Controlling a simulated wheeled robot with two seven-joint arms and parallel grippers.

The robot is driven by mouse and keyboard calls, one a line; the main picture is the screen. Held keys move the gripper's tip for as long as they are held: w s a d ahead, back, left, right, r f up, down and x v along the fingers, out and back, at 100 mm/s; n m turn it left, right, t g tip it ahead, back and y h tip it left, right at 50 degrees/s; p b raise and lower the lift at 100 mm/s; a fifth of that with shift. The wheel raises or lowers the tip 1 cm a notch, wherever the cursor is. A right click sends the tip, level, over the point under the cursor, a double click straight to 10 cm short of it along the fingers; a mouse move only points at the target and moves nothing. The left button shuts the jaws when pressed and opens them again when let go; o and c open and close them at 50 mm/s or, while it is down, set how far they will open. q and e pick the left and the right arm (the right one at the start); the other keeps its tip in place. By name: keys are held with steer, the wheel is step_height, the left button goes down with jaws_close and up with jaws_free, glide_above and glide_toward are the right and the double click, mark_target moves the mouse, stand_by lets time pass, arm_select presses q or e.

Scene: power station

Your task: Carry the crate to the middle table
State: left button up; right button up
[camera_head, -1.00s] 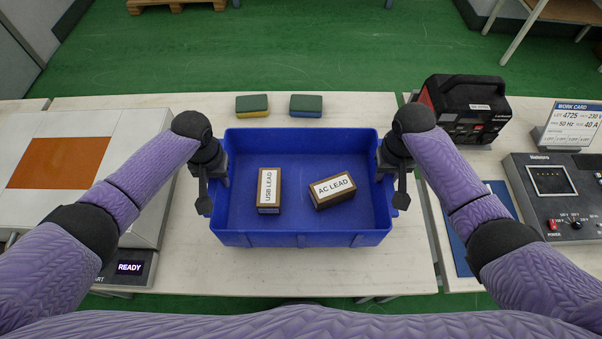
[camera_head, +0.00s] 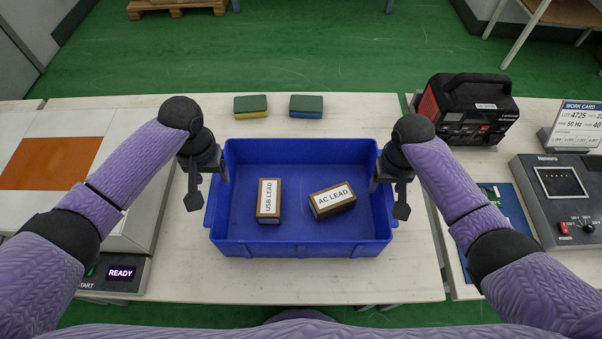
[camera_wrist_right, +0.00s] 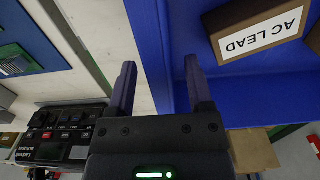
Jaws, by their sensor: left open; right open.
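The blue crate (camera_head: 300,248) stands upright on the white table in front of me. Inside it lie a box labelled USB LEAD (camera_head: 269,200) and a box labelled AC LEAD (camera_head: 333,200). My left gripper (camera_head: 207,186) is open at the crate's left side, raised near its rim. My right gripper (camera_head: 389,193) is open at the crate's right side. In the right wrist view, the open fingers (camera_wrist_right: 159,88) are on either side of the crate's blue side wall (camera_wrist_right: 150,35), with nothing clamped. Whether either gripper touches the crate is unclear.
A left-hand station shows READY (camera_head: 122,273). A black power unit (camera_head: 470,112) and control panel (camera_head: 560,195) stand right.

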arm_select(q)
step_height(320, 180, up, 6)
steer(key=shift+r, duration=0.25)
arm_select(e)
steer(key=shift+r, duration=0.1)
step_height(320, 180, up, 12)
